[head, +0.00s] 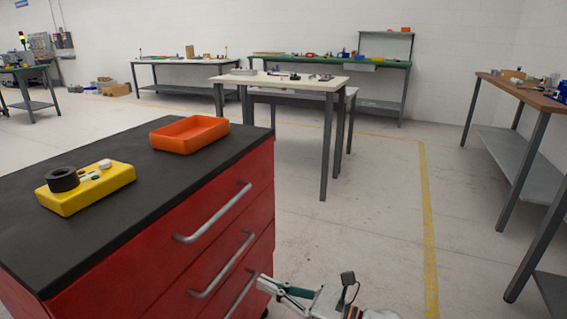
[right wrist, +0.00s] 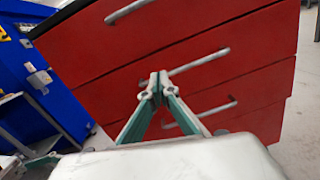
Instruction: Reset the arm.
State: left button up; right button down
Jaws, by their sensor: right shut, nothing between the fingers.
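My right gripper (head: 268,286) is at the bottom of the head view, low in front of the red drawer cabinet (head: 225,215) and below its black top. It is shut and empty. In the right wrist view its fingertips (right wrist: 155,85) meet in front of the cabinet's red drawers (right wrist: 90,65), near a drawer handle (right wrist: 200,62). I cannot tell whether they touch it.
On the black top (head: 110,220) are a yellow block (head: 85,198) with a black ring (head: 62,179), and an orange tray (head: 190,134). A white table (head: 280,82) stands behind. The floor (head: 380,210) right of the cabinet is clear. A blue cabinet (right wrist: 30,75) shows left in the wrist view.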

jog(key=s+d+r+m+t+h+p, duration=0.1)
jog(key=s+d+r+m+t+p, duration=0.35)
jog(key=m, duration=0.55)
jog(key=s+d+m+t+h+p, duration=0.4)
jog(key=d+m+h, duration=0.25)
jog(key=m, duration=0.65)
pick_arm(q)
jog(key=s+a+r+g+y+p, duration=0.1)
jog(key=s+a+r+p, duration=0.2)
jog(key=a+p, duration=0.2)
jog(key=p, duration=0.3)
jog(key=shift+r+y+p, duration=0.3)
jog(key=shift+r+p, duration=0.05)
pick_arm(e)
jog(key=s+d+f+m+g+h, duration=0.2)
jog(key=s+d+f+m, duration=0.2)
jog(key=s+m, duration=0.2)
jog(key=s+d+f+m+g+h, duration=0.2)
jog(key=s+d+f+m, duration=0.3)
jog(key=s, duration=0.6)
jog(key=s+d+f+m+g+h, duration=0.2)
jog(key=s+d+f+m, duration=0.2)
jog(key=s+m, duration=0.4)
jog(key=shift+s+d+f+h, duration=0.15)
jog(key=shift+s+f+h, duration=0.05)
jog(key=shift+s+h, duration=0.2)
